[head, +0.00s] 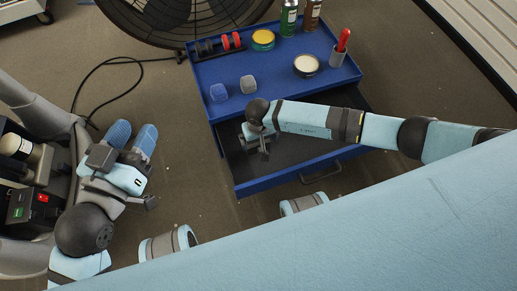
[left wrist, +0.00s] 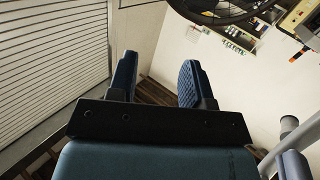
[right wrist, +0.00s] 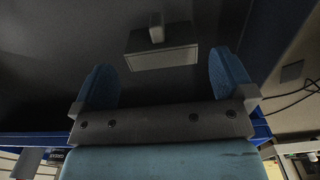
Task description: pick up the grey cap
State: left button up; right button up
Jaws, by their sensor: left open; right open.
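A small grey cap-like piece (head: 248,84) lies on the top of the blue tool cart (head: 285,80), just right of a similar blue piece (head: 218,92). My right gripper (right wrist: 165,82) is open at the cart's pulled-out drawer (head: 240,187); in the head view its fingers are largely hidden. It is apart from the grey piece on the top. In the right wrist view a grey block (right wrist: 162,50) with a small nub shows beyond the open fingers; I cannot tell if it is a cap. My left gripper (head: 132,137) is open and empty, left of the cart.
A tray with red and black rolls (head: 219,45), a yellow tin (head: 263,39), a pale round tin (head: 307,65), a cup with a red-handled tool (head: 339,56) and spray cans (head: 289,18) stand on the cart. A cable (head: 105,65) lies on the floor.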

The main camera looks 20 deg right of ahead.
aim_at(259, 144)
notch_tip(259, 144, down, 2)
jog(key=f+b, duration=0.3)
jog(key=f, duration=0.1)
jog(key=shift+w+f, duration=0.2)
jog(key=shift+f+b, duration=0.45)
jog(key=shift+f, duration=0.05)
pick_arm(q)
jog(key=w+m, duration=0.1)
jog(key=w+a+m+t+h, duration=0.1)
jog(key=m, duration=0.1)
jog(key=shift+a+r, duration=0.1)
jog(key=shift+r, duration=0.2)
pick_arm(e)
jog(key=shift+c, duration=0.5)
jog(key=shift+w, duration=0.1)
jog(key=c, duration=0.5)
pick_arm(q)
jog(key=shift+s, duration=0.1)
jog(key=shift+t, duration=0.3)
pick_arm(e)
jog(key=shift+r, duration=0.15)
